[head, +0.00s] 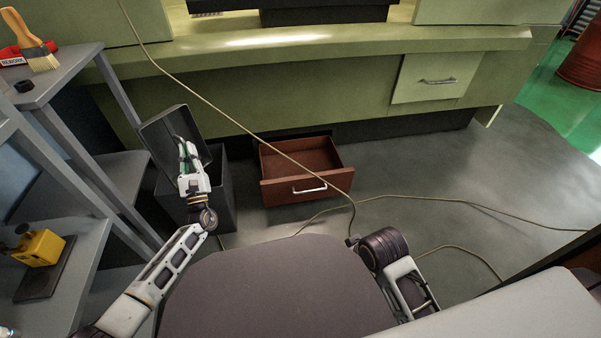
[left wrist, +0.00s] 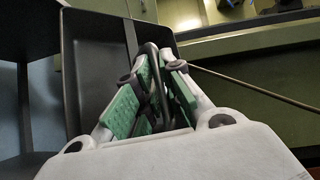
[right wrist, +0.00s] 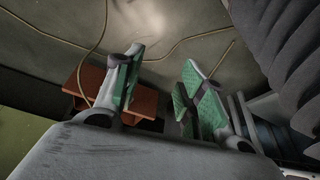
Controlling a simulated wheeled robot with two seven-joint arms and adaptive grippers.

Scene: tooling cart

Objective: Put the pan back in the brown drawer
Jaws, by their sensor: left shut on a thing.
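The dark grey, shallow pan (head: 158,130) is tilted up above a dark bin at the left in the head view. Its raised rim and inside also show in the left wrist view (left wrist: 95,75). My left gripper (head: 184,150) is shut on the pan's dark looped handle, which passes between the green pads in the left wrist view (left wrist: 155,60). The brown drawer (head: 275,194) is pulled open near the floor, right of the pan, and looks empty. My right gripper (right wrist: 162,62) is open and empty, with the drawer (right wrist: 145,100) behind it in the right wrist view.
A dark grey bin (head: 222,190) stands under the pan, left of the drawer. A thin cable (head: 225,112) hangs across the drawer and runs along the floor. A grey shelf cart (head: 75,70) holds a brush (head: 38,55) and a yellow tool (head: 38,248). Floor right of the drawer is mostly clear.

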